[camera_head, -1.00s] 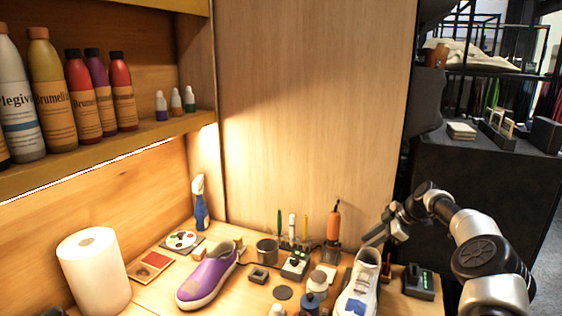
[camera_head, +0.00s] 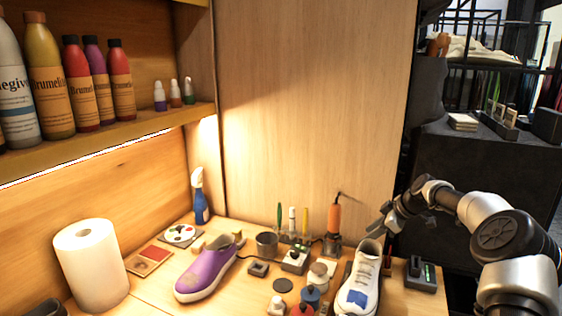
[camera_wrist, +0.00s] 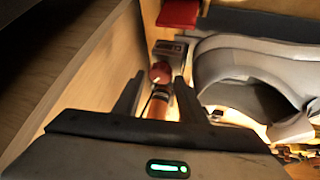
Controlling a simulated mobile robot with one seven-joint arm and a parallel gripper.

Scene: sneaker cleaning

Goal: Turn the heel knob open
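The white sneaker (camera_head: 358,290) with a blue patch stands at the right of the bench, and its grey-looking heel collar (camera_wrist: 235,65) fills the right of the wrist view. A small round red knob (camera_wrist: 160,73), seemingly the heel knob, sits on a grey metal bracket with an orange-brown rod below it. My gripper (camera_wrist: 155,95) is open, with one finger on each side of the knob and rod in the picture. I cannot tell whether the fingers touch it. In the head view my gripper (camera_head: 380,222) is above and behind the sneaker's heel end.
A red block (camera_wrist: 178,14) lies beyond the knob. A black charger-like device (camera_head: 421,274) stands right of the sneaker. An orange tool (camera_head: 333,222) stands upright left of my gripper.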

